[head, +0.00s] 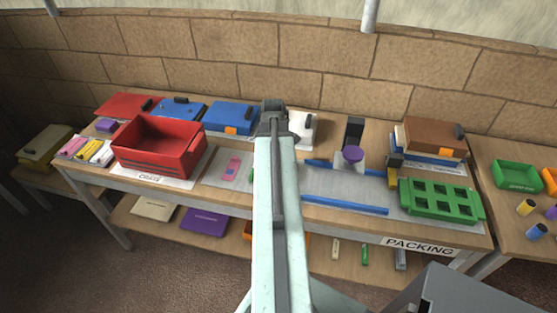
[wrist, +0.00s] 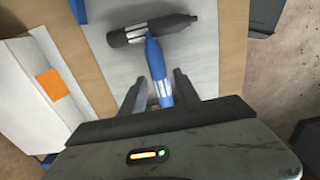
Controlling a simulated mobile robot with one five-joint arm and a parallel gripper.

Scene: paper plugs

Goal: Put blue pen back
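In the wrist view, a blue pen (wrist: 157,72) with a pale band lies on a grey surface, pointing away from my gripper. Its near end is between my two dark fingers, with a gap on each side. My gripper (wrist: 158,92) is open and not closed on the pen. The pen's far end meets a black item with white stripes (wrist: 150,30) lying crosswise. In the head view my arm stands in the middle. My fingertips and this pen cannot be made out there.
A red bin (head: 160,150) stands left on the table. A green rack with square openings (head: 440,200) sits at the right, beside a blue bar (head: 345,206) and a purple-topped item (head: 352,155). A brown box stack (head: 435,137) is behind. A second table holds a green tray (head: 517,177).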

